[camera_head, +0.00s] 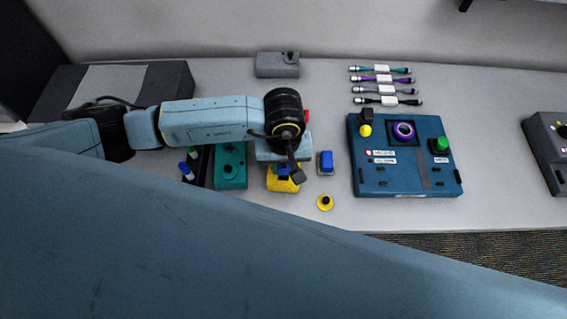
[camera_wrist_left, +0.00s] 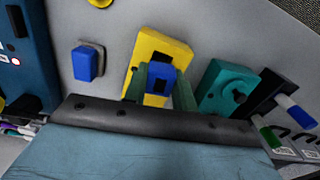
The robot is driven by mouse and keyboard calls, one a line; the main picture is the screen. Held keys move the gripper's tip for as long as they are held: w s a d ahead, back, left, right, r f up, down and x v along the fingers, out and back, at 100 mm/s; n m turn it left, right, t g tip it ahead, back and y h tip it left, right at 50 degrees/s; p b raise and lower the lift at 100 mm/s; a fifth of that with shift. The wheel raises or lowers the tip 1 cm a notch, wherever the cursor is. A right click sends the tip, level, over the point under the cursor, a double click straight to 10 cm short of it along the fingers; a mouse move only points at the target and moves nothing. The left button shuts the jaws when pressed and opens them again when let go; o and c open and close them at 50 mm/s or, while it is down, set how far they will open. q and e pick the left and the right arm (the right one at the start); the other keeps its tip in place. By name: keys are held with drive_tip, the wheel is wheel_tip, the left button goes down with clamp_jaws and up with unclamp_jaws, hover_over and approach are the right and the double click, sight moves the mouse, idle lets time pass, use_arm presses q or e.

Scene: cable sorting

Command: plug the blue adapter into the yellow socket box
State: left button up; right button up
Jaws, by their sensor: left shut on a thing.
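The yellow socket box (camera_head: 285,186) sits on the table below my left wrist, partly covered by the gripper. It also shows in the left wrist view (camera_wrist_left: 150,48), with a dark opening in its top. My left gripper (camera_head: 283,168) is shut on the blue adapter (camera_wrist_left: 160,76). In the left wrist view its two fingers (camera_wrist_left: 159,84) hold the adapter from both sides, over the yellow box. A dark socket opening shows beside the adapter. I cannot tell whether the adapter is seated or just above the box. My right gripper is not in view.
A teal box (camera_head: 231,172) stands close left of the yellow box. A blue block on a pale base (camera_head: 326,163) stands close right. A yellow knob piece (camera_head: 325,203) lies in front. A blue panel (camera_head: 405,180) and several cables (camera_head: 388,89) lie further right.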

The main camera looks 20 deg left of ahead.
use_arm(q)
drive_tip(key=shift+f+b, duration=1.1)
drive_tip(key=shift+b, duration=0.3)
idle(1.2)
idle(0.3)
drive_tip(key=o, duration=1.5)
drive_tip(key=shift+o, duration=0.2)
drive_tip(key=shift+r, duration=0.2)
drive_tip(key=shift+r+p, duration=1.95)
drive_tip(key=shift+r, duration=1.4)
